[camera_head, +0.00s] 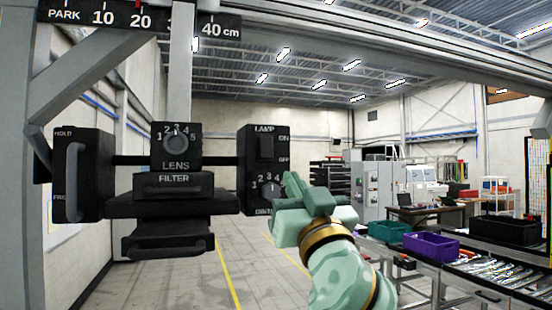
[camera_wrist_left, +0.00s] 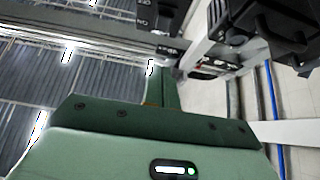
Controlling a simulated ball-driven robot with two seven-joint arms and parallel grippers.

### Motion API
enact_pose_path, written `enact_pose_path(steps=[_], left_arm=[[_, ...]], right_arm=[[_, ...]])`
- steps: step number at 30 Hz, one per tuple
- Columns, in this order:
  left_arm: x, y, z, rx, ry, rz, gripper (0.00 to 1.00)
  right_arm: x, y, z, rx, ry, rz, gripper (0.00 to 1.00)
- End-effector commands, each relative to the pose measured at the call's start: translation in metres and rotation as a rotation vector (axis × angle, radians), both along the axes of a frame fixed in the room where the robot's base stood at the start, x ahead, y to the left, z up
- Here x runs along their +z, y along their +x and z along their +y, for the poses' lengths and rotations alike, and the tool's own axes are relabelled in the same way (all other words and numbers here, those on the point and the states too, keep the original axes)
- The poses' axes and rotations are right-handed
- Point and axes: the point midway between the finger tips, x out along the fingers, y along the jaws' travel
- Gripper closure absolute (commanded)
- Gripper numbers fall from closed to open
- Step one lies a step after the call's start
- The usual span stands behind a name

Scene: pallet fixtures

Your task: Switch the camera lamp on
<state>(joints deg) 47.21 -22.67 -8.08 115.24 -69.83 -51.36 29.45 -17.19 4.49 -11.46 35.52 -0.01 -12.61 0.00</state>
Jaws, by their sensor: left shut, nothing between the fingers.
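The lamp switch (camera_head: 265,147) is a black rocker on the black lamp box (camera_head: 247,185), below the word LAMP, with ON marked at the upper right and OFF at the lower right. I cannot tell which way it is tipped. A numbered dial (camera_head: 271,189) sits below it, partly behind my fingers. My left gripper (camera_head: 292,186) is pale green, shut and empty, in front of the box's lower right. Whether it touches the box is unclear. In the left wrist view its fingers (camera_wrist_left: 165,88) point up towards a dark labelled box (camera_wrist_left: 158,14). My right gripper is out of view.
The lens box (camera_head: 176,147), filter drawer (camera_head: 173,185) and hold handle (camera_head: 77,175) sit left on the same rig. A scale bar (camera_head: 222,25) hangs above. A bench with a purple bin (camera_head: 431,248) stands at right. Open floor lies behind.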

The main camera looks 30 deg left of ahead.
Motion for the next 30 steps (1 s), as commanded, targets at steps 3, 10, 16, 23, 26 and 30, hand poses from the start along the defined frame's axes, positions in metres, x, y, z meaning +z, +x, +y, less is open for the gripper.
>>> enact_pose_path(steps=[3, 10, 16, 23, 26, 30], left_arm=[[0.002, 0.002, 0.001, 0.000, 0.001, 0.001, 1.00], [0.023, 0.017, 0.020, 0.003, 0.003, 0.003, 1.00], [0.049, 0.041, 0.047, 0.002, 0.004, 0.001, 1.00], [0.056, 0.066, 0.076, 0.001, 0.004, 0.006, 1.00], [0.053, 0.074, 0.085, 0.002, 0.003, 0.005, 1.00], [0.050, 0.079, 0.092, 0.000, 0.002, 0.003, 1.00]], right_arm=[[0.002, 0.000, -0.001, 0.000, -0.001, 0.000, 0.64], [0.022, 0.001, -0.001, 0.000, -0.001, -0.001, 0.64], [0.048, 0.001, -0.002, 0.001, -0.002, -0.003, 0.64], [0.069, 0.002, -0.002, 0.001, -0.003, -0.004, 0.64], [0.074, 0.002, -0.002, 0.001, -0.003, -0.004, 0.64], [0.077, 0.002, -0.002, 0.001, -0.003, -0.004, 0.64]])
